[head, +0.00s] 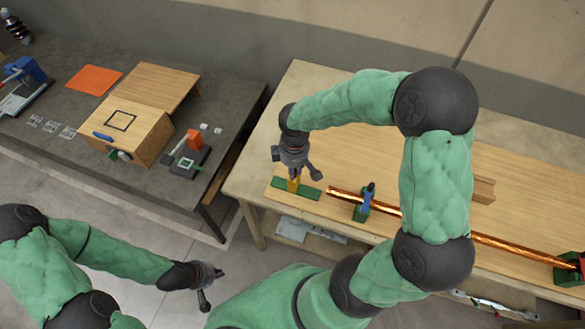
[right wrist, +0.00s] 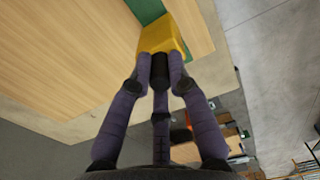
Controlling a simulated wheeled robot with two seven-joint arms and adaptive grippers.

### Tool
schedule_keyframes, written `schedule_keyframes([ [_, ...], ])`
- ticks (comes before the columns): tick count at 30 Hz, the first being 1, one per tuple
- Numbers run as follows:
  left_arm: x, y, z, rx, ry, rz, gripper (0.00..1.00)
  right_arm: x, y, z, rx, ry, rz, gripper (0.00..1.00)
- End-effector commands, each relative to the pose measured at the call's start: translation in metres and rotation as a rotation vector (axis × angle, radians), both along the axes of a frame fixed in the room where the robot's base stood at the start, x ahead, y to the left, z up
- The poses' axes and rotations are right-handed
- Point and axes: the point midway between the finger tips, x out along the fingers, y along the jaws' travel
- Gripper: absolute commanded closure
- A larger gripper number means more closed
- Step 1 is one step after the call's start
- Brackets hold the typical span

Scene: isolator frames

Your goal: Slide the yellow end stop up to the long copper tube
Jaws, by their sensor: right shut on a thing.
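The yellow end stop (head: 294,185) stands on a flat green strip (head: 309,193) near the left end of the wooden bench. The long copper tube (head: 344,195) lies to its right, with a visible gap between the tube's left end and the stop. My right gripper (head: 294,175) comes down from above and is shut on the stop; in the right wrist view its fingers meet at the yellow block (right wrist: 163,38). My right arm hides part of the tube. My left gripper (head: 208,287) is open and empty over the floor, left of the bench.
A green support with a blue clamp (head: 367,197) holds the tube near its left end. A green and red support (head: 569,271) stands at its right end. A wooden block (head: 483,189) lies behind the tube. A dark table (head: 224,136) with a wooden box stands to the left.

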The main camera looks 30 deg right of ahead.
Motion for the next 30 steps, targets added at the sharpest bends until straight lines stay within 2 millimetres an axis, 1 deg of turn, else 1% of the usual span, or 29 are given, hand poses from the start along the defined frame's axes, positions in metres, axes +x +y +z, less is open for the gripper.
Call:
schedule_keyframes([
  [6,0.0,0.0,0.006,0.0,0.0,0.0,1.0,-0.039,-0.033,0.001,-0.002,0.006,-0.007,1.0],
  [9,0.0,0.0,0.008,0.0,0.0,0.0,1.0,-0.054,-0.046,0.001,-0.002,0.006,-0.007,1.0],
  [12,0.0,0.0,0.01,0.0,0.0,0.0,1.0,-0.065,-0.055,0.0,-0.002,0.007,-0.004,1.0],
  [17,0.0,0.0,0.01,0.0,0.0,0.0,1.0,-0.072,-0.06,0.0,-0.002,0.004,-0.001,1.0],
  [25,0.0,0.0,0.01,0.0,0.0,0.0,1.0,-0.072,-0.06,0.0,-0.001,0.004,0.0,1.0],
  [26,0.0,0.0,0.01,0.0,0.0,0.0,1.0,-0.072,-0.06,0.0,-0.001,0.004,0.0,0.76],
  [27,0.0,0.0,0.01,0.0,0.0,0.0,1.0,-0.072,-0.06,0.0,-0.001,0.004,0.0,0.64],
  [28,0.0,0.0,0.01,0.0,0.0,0.0,1.0,-0.072,-0.06,0.0,-0.001,0.004,0.0,0.58],
  [30,0.0,0.0,0.01,0.0,0.0,0.0,1.0,-0.072,-0.06,0.0,-0.002,0.004,0.0,0.58],
])
